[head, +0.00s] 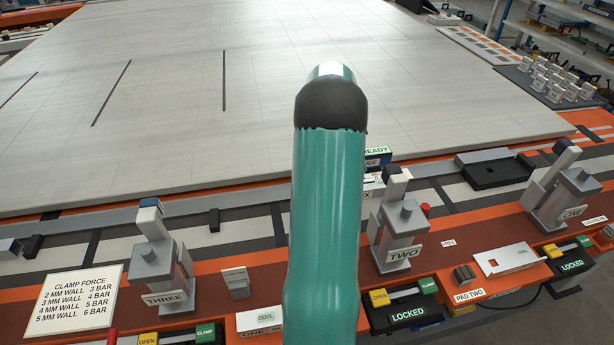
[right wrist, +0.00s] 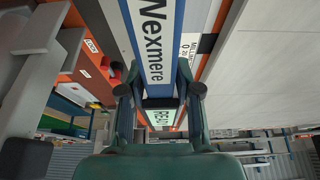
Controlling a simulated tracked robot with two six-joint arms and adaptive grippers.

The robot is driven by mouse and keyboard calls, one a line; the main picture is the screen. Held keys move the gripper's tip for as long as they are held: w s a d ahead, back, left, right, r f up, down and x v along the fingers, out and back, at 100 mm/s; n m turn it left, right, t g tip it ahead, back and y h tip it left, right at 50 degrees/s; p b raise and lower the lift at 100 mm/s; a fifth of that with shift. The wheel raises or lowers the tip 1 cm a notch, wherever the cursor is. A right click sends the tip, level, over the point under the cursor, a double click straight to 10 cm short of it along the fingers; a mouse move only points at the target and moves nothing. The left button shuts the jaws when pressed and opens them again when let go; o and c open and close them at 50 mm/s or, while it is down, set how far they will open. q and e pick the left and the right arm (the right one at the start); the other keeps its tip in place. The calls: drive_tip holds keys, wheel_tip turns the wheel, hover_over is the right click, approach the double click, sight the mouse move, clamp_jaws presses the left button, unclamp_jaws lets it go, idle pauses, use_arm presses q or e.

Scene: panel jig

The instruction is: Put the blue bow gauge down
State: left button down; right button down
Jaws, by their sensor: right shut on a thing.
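The blue bow gauge (right wrist: 155,45) runs down the middle of the right wrist view. It has a pale label reading "Wexmere" and a lit green display. My right gripper (right wrist: 159,77) is shut on it, with a finger on each side. That arm hides the right gripper and most of the gauge there. I cannot tell whether the gauge touches anything beneath it. My left gripper is in neither view.
A large pale panel (head: 200,90) fills the back. Clamps THREE (head: 160,265), TWO (head: 400,228) and ONE (head: 568,195) stand along the orange front rail. A black flat holder (head: 495,172) lies between clamps TWO and ONE. A clamp force sign (head: 75,297) is front left.

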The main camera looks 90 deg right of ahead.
wheel_tip(320, 180, down, 7)
drive_tip(key=shift+r, duration=0.1)
idle(0.3)
drive_tip(key=c, duration=0.8)
unclamp_jaws()
drive_tip(key=shift+w+r, duration=0.1)
drive_tip(key=shift+r, duration=0.05)
drive_tip(key=v, duration=1.1)
drive_tip(key=shift+w+a+r+b, duration=0.1)
drive_tip(key=shift+w+r+b, duration=0.1)
drive_tip(key=shift+r+b, duration=0.15)
